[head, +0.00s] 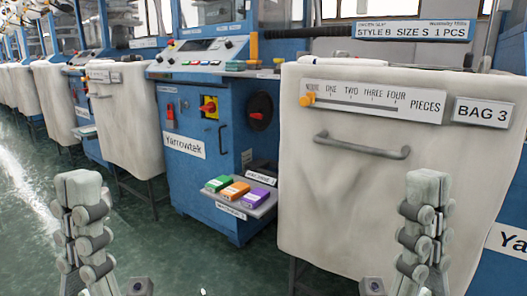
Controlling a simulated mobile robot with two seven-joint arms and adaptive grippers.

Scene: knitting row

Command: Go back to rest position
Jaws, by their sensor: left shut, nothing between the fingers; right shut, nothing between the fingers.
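My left gripper (82,190) is at the lower left of the head view. It points up, is shut and holds nothing. My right gripper (428,190) is at the lower right, also pointing up, shut and empty. It stands in front of the white bag (340,210) labelled BAG 3 and hides part of its lower right. I cannot tell how far it is from the bag.
A blue Yarrowtek machine (185,175) stands in the middle. A small tray (262,209) with green, orange and purple blocks juts from it. The bag has a grey handle (362,148) and an orange slider knob (307,99). Green floor (150,235) is clear at lower left.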

